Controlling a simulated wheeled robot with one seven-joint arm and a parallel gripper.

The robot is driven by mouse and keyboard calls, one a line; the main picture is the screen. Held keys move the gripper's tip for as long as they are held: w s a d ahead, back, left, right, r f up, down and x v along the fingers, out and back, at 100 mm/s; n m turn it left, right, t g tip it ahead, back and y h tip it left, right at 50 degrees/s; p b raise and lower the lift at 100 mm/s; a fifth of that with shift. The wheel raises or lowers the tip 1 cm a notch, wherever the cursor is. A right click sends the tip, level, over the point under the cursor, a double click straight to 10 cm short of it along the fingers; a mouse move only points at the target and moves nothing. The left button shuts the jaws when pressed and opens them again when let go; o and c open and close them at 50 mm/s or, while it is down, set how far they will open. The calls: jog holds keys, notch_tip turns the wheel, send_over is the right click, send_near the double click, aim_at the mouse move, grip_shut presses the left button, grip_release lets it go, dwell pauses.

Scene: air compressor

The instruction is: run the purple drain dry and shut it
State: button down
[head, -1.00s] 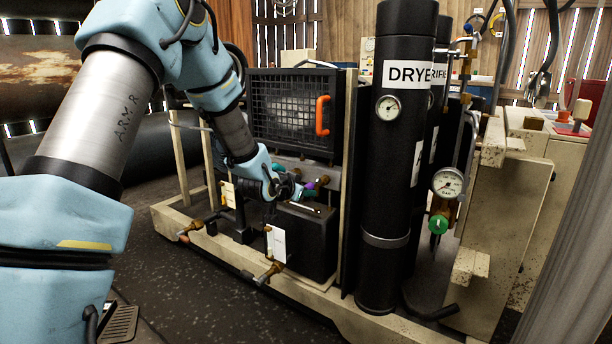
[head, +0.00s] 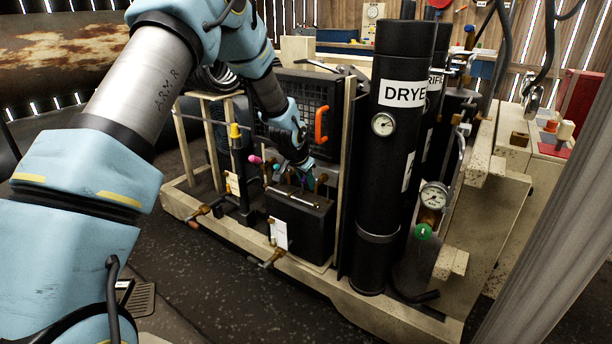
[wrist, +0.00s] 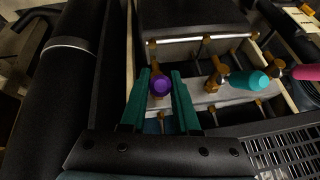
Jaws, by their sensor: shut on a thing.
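The purple drain handle (wrist: 160,85) sits between my two green fingers in the wrist view, on a brass fitting on a pale manifold bar (wrist: 205,97). My gripper (wrist: 161,92) is shut on this handle. In the head view my gripper (head: 308,180) reaches down behind the black box, and its fingertips are small and partly hidden there. I cannot tell from these frames whether any water is coming out of the drain or how far the valve is open.
A teal handle (wrist: 258,81) and a pink handle (wrist: 304,73) stand on the same row, right of my gripper in the wrist view. A black grille with an orange handle (head: 321,124) is close behind. The black dryer cylinder (head: 388,200) stands to the right.

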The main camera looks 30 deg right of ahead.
dwell(0.3)
jog(key=c, duration=0.7)
grip_release()
jog(key=shift+o, duration=0.2)
jog(key=v, duration=1)
jog(key=shift+r, duration=0.4)
jog(key=shift+s+a, duration=0.1)
jog(key=shift+c, duration=0.2)
